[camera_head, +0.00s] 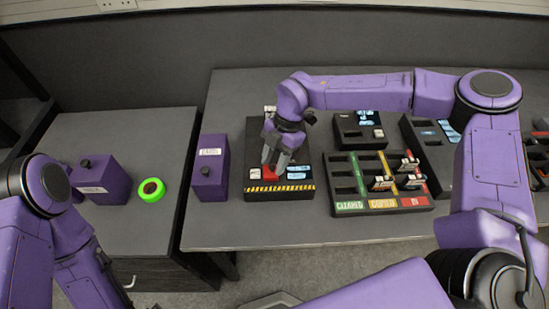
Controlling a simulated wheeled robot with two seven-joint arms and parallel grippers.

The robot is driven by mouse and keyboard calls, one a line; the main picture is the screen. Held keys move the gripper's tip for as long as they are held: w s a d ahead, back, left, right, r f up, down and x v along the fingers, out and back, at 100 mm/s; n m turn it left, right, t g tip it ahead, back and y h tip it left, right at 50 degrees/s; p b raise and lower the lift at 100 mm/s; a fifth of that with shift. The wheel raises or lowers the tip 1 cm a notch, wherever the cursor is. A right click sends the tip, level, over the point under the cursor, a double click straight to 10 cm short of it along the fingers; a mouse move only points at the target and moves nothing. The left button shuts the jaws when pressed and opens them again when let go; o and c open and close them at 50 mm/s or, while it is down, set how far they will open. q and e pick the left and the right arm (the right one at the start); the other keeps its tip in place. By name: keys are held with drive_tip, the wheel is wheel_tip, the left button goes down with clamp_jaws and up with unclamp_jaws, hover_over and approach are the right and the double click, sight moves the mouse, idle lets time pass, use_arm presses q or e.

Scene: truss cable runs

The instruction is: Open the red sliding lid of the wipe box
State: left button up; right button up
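A black box (250,205) with a yellow-and-black striped front edge stands on the table left of centre. A small red area (268,174), which looks like the red lid, shows on its top beside a white label. My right gripper (274,165) points down over this box, with its grey fingertips at or just above the red part. The fingers hide part of the box top. I cannot tell whether they touch the lid or how far apart they are. My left arm is at the lower left, and its gripper is not in view.
A purple container (211,170) stands close left of the box. A sorting tray (352,207) with green, yellow and red labels stands to the right, with black units behind it. A green ring-shaped item (151,196) lies on the left cabinet. The table front is clear.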

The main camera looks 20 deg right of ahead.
drive_tip(key=shift+w+f, duration=0.1)
drive_tip(key=shift+w, duration=0.05)
clamp_jaws()
drive_tip(key=shift+d, duration=0.35)
drive_tip(key=shift+o, duration=0.9)
unclamp_jaws()
drive_tip(key=b+v, duration=0.2)
drive_tip(key=v, duration=0.8)
drive_tip(key=shift+r, duration=0.3)
